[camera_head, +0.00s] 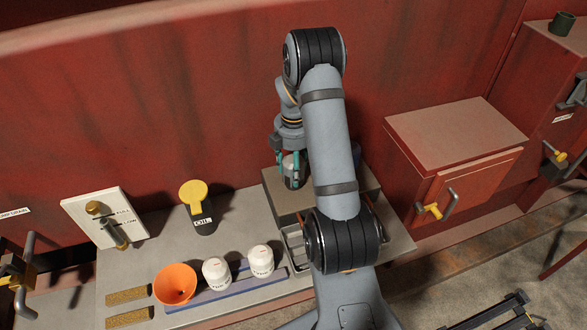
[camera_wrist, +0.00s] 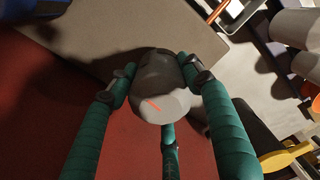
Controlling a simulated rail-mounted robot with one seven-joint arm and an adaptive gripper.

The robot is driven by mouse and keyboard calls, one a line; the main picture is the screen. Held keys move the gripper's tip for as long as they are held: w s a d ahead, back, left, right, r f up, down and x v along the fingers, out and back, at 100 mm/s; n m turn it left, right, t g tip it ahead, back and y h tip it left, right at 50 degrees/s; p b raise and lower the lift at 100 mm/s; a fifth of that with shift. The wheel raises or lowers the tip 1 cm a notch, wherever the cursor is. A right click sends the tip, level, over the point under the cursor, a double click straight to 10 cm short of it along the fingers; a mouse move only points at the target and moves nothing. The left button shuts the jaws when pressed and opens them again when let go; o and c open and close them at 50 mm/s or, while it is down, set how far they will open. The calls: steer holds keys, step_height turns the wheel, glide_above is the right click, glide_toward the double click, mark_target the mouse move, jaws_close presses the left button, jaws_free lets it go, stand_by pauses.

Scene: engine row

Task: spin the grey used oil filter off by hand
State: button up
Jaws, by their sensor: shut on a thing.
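The grey used oil filter (camera_wrist: 165,95) is in the middle of the wrist view, with a short orange mark on its near end. The teal fingers of my gripper (camera_wrist: 160,84) are shut around its sides. In the head view the filter (camera_head: 291,166) shows between the fingers of my gripper (camera_head: 290,172), over the raised grey block (camera_head: 284,206) at the back of the bench. My arm hides part of this block. I cannot tell whether the filter is still joined to its mount.
Two white filters (camera_head: 217,273) (camera_head: 261,261) and an orange funnel (camera_head: 175,283) stand at the bench front. A metal tray (camera_head: 296,247) lies beside my arm. A red cabinet (camera_head: 455,150) is right.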

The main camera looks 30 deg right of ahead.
steer(key=c, duration=0.5)
steer(key=shift+o, duration=0.2)
steer(key=n+p, duration=0.1)
steer(key=n, duration=0.2)
steer(key=shift+r+p, duration=0.2)
steer(key=shift+p, duration=0.1)
steer(key=n+p, duration=0.1)
steer(key=n, duration=0.3)
steer(key=n+p, duration=0.1)
steer(key=n, duration=0.3)
steer(key=n+p, duration=0.2)
steer(key=n, duration=0.3)
steer(key=shift+r, duration=0.1)
steer(key=shift+w+p, duration=0.1)
steer(key=shift+p, duration=1.05)
steer(key=n+p, duration=0.1)
steer(key=p, duration=0.3)
steer(key=shift+w+r, duration=0.1)
steer(key=shift+f+p, duration=0.3)
steer(key=shift+p, duration=0.25)
